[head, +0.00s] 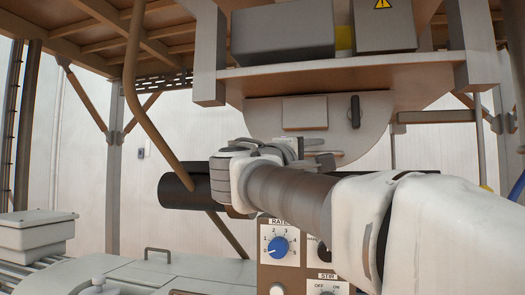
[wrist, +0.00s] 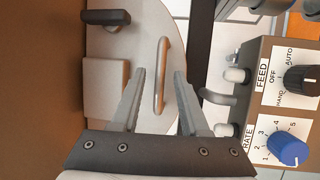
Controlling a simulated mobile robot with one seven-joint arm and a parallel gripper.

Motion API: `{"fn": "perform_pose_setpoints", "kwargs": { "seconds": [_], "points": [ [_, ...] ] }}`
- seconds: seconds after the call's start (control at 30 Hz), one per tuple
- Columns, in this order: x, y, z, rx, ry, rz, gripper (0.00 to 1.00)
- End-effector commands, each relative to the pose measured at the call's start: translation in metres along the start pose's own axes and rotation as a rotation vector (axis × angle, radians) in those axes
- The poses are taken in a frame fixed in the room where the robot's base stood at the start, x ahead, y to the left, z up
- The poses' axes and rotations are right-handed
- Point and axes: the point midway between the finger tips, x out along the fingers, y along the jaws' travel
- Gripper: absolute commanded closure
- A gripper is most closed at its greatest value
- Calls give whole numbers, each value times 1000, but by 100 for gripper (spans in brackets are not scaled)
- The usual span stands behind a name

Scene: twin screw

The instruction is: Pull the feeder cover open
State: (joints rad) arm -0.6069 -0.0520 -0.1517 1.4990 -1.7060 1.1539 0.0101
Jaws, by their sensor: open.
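The feeder cover (head: 270,115) is a grey plate with a rounded lower edge under the machine's housing. It carries a small rectangular plate (head: 305,112) and a black latch-like handle (head: 355,110). In the wrist view the cover (wrist: 135,30) fills the upper middle, with a slim metal bar handle (wrist: 161,75) on it. My gripper (wrist: 160,72) is open, with one finger on each side of that bar. I cannot tell whether either finger touches it. In the head view my gripper (head: 300,155) is in front of the cover's lower part and hides the bar.
A control panel (head: 290,255) with a blue RATE knob (head: 278,247) stands below my arm; it also shows close beside my gripper in the wrist view (wrist: 275,100). A black cylinder (head: 185,189) lies behind left. A grey box (head: 35,232) is at the far left.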

Motion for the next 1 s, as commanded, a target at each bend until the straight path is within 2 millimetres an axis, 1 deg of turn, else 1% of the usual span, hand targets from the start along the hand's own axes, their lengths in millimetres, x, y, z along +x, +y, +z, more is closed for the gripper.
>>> {"fn": "perform_pose_setpoints", "kwargs": {
  "seconds": [0.03, 0.13, 0.43, 0.47, 0.6, 0.7, 1.0],
  "points": [
    [5, 1, 0, 0, -2, 0, 55],
    [11, 0, 0, 0, -1, 0, 55],
    [14, 0, 0, 0, -1, 0, 55],
    [13, 0, 0, 0, -1, 0, 59],
    [13, 0, 0, 0, 0, 0, 84],
    [13, 0, 0, 0, 0, 0, 100],
    [13, 0, 0, 0, 0, 0, 100]
  ]
}}
